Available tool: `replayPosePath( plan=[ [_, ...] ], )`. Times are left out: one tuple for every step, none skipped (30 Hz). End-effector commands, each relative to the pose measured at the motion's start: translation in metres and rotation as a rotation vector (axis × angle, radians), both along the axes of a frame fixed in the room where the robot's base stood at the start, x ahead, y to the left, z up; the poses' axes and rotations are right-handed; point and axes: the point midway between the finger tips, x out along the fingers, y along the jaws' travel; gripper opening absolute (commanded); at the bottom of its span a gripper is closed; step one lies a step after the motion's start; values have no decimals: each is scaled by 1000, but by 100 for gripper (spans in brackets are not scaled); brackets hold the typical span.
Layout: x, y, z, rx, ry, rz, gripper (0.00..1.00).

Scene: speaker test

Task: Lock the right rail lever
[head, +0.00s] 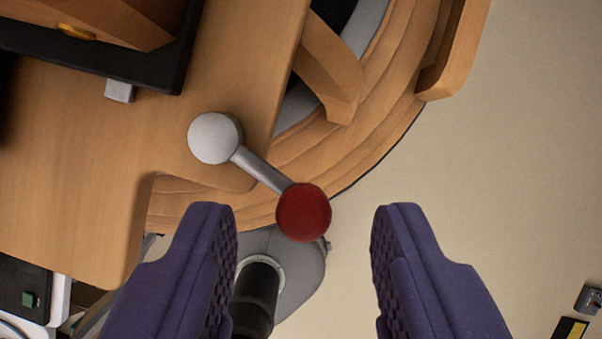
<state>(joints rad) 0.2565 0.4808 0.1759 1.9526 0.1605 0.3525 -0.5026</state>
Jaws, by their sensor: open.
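A lever with a grey round hub (215,138), a grey metal rod (263,170) and a red ball knob (303,212) shows in the head view. The hub sits on the wooden board near its edge, and the rod slants down and to the right. My gripper (302,225) is open, with one purple finger on each side of the picture. The red knob lies between the fingertips in the picture, and no contact with either finger shows. I cannot tell how far the knob is from the fingers in depth.
The wooden board (60,170) fills the left. A black-framed opening (180,60) is at the upper left, beside a small grey block (119,90). A curved wooden ring (385,120) lies behind the lever. A grey stand with a black post (255,300) shows below.

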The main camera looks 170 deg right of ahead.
Motion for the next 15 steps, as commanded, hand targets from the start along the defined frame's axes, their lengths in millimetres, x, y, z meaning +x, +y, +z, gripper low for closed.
replayPosePath(
  plan=[
    [3,1,-7,0,0,0,45],
    [4,1,-10,0,0,0,45],
    [5,1,-13,0,0,0,45],
    [6,2,-15,0,0,0,45],
    [7,2,-16,0,0,0,45],
    [7,2,-18,0,-1,0,45],
    [8,2,-18,-1,-1,0,45],
    [8,2,-18,-1,-1,0,45],
    [8,2,-19,0,-2,0,45],
    [8,2,-18,0,-2,0,45],
    [8,2,-18,0,-2,0,45],
    [8,2,-18,0,-2,0,45],
    [8,2,-18,0,-2,0,45],
    [8,2,-18,0,-2,0,40],
    [8,2,-18,0,-2,0,31]
  ],
)
